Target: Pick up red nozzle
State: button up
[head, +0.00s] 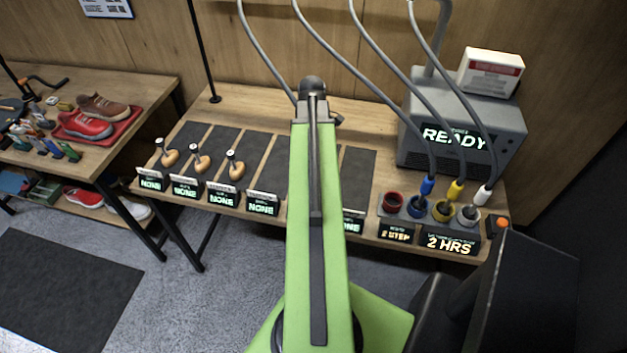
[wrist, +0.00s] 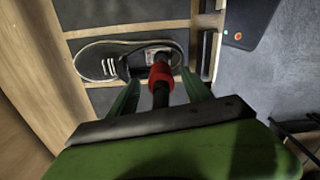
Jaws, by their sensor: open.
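The red nozzle (wrist: 161,76) shows in the wrist view as a red collar on a dark stem. It is between the two green fingers of my gripper (wrist: 160,88), which stand apart on either side of it. I cannot tell whether they touch it. Its tip is over the heel end of a dark grey shoe (wrist: 100,62) with white laces. In the head view my green arm reaches over the bench and hides the nozzle, the fingers and the shoe. A red holder cup (head: 393,202) at the right of the bench has no nozzle in it.
Blue (head: 427,187), yellow (head: 455,190) and white (head: 482,194) nozzles on grey hoses stand in holders at right. A grey machine (head: 462,135) reading READY is behind them. Several dark pads and wooden-handled levers (head: 198,160) line the bench. Another table (head: 95,160) with shoes is at left.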

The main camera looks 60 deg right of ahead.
jog(key=shift+f+b, duration=0.3)
jog(key=shift+f, duration=0.6)
jog(key=shift+r, duration=0.15)
jog(key=shift+c, duration=0.5)
grip_shut()
